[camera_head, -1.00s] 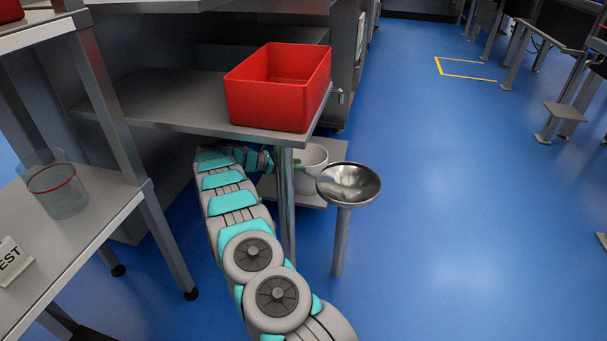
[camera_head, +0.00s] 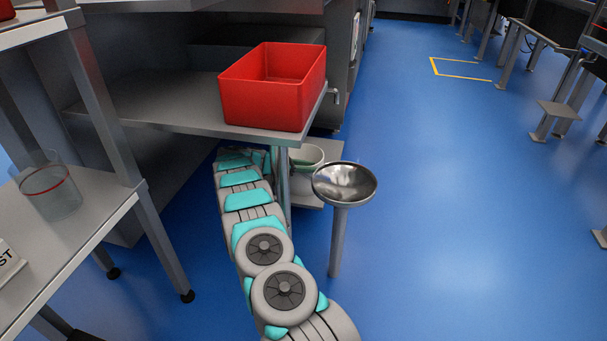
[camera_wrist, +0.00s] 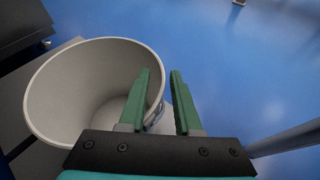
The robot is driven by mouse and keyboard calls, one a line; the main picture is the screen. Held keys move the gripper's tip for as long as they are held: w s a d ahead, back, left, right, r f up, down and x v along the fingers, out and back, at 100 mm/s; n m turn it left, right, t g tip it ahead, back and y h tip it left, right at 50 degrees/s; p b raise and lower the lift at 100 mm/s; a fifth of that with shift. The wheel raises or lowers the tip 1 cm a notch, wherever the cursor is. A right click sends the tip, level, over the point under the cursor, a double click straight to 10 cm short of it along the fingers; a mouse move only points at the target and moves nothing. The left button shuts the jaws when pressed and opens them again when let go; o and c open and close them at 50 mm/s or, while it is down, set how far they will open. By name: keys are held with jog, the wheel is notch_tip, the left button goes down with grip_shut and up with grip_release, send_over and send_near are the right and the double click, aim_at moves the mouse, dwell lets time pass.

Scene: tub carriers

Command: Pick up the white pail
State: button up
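The white pail (camera_wrist: 75,92) stands upright and open-topped at the left of the wrist view, and its inside looks empty. In the head view the pail (camera_head: 305,183) is partly hidden behind a table leg and the steel bowl. My gripper (camera_wrist: 161,75) is open, with two green fingers. The left finger reaches over the inside of the pail and the right finger is outside, so the right side of the rim lies between them. A gap shows between the fingers, and I cannot tell whether either touches the wall. My gripper is mostly hidden in the head view.
The pail stands on a low grey shelf (camera_head: 312,201). A red tub (camera_head: 262,101) sits on the table above my arm. A steel bowl on a post (camera_head: 345,184) stands just right of the pail. A clear container (camera_head: 50,193) is on the left table. Blue floor is open at right.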

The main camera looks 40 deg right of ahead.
grip_shut()
jog(key=shift+f, duration=0.1)
dwell(1.1)
